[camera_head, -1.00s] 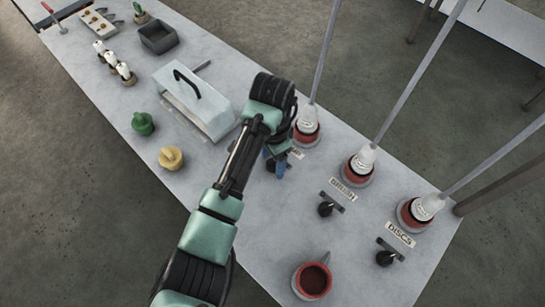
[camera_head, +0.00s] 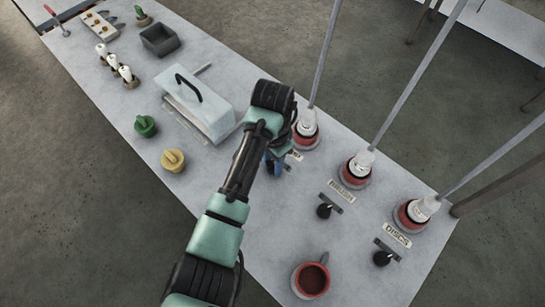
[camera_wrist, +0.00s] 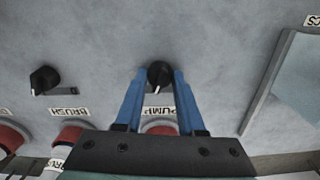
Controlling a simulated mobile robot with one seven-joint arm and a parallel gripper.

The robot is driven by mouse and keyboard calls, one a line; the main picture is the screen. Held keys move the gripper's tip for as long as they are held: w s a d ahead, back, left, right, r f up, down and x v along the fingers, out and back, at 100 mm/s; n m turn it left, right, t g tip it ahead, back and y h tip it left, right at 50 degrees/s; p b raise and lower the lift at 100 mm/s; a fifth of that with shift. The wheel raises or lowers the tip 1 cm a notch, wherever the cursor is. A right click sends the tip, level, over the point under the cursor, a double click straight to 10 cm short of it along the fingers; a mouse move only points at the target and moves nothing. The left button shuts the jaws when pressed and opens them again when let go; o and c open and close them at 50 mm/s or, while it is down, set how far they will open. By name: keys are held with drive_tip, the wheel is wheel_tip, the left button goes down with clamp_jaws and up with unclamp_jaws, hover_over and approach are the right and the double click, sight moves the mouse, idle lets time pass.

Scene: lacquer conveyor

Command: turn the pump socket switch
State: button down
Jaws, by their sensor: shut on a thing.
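The pump socket switch, a black knob (camera_wrist: 160,74), sits between the blue fingers of my gripper (camera_wrist: 159,77) in the wrist view. The fingers are shut on it from both sides. The PUMP label (camera_wrist: 160,113) shows between the fingers, in front of a red and white socket (camera_wrist: 160,128) that my gripper partly covers. In the head view my gripper (camera_head: 274,163) is low over the table beside the leftmost red socket (camera_head: 306,131), and my wrist hides the switch there.
The brush knob (camera_head: 324,210) and discs knob (camera_head: 382,258) stand to the right, each by its socket. A red mug (camera_head: 311,281) is at the front edge. A lidded box (camera_head: 215,115) with a black handle stands left of my gripper. Grey cables rise from the sockets.

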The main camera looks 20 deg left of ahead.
sight(273, 163)
drive_tip(key=n+p, duration=0.4)
drive_tip(key=n, duration=0.1)
drive_tip(key=shift+d+r, duration=0.1)
drive_tip(key=shift+r, duration=0.1)
drive_tip(key=n+p, duration=0.2)
drive_tip(key=n, duration=0.3)
drive_tip(key=shift+f, duration=0.15)
drive_tip(key=shift+n, duration=0.3)
drive_tip(key=c, duration=0.5)
unclamp_jaws()
wheel_tip(273, 163, up, 13)
idle(0.5)
